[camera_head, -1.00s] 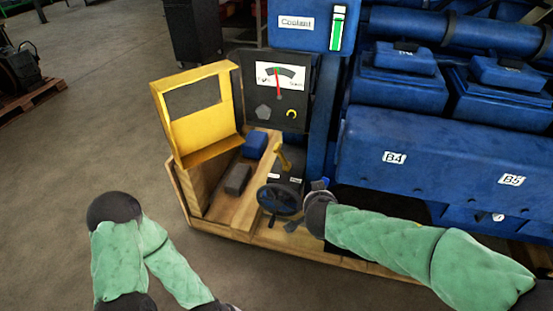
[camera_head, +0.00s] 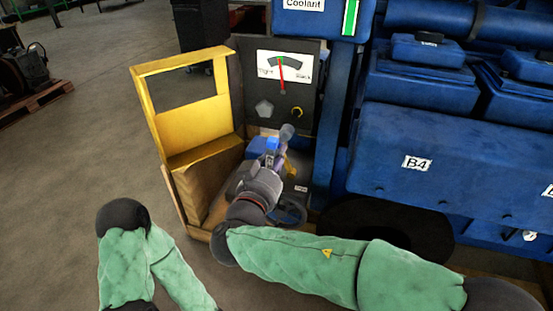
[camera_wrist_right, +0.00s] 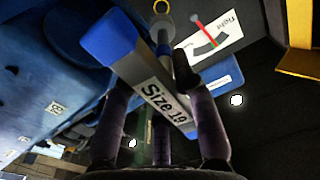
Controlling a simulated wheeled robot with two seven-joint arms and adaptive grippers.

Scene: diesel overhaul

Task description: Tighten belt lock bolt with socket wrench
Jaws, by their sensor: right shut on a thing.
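My right gripper (camera_head: 274,160) is shut on a socket wrench (camera_head: 286,133), raised in front of the gauge panel. In the right wrist view the wrench (camera_wrist_right: 155,85) has a blue end and a label reading "Size 19", and lies between the two dark fingers (camera_wrist_right: 165,120). The dark gauge panel (camera_head: 245,80) carries a "Tight"/"Slack" dial (camera_head: 285,68) with its red needle near the middle. Below it are a grey hexagon (camera_head: 265,108) and a yellow ring (camera_head: 296,112). I cannot tell which part is the lock bolt.
A black handwheel (camera_head: 291,212) is partly behind my right arm. The blue engine (camera_head: 430,150) fills the right side.

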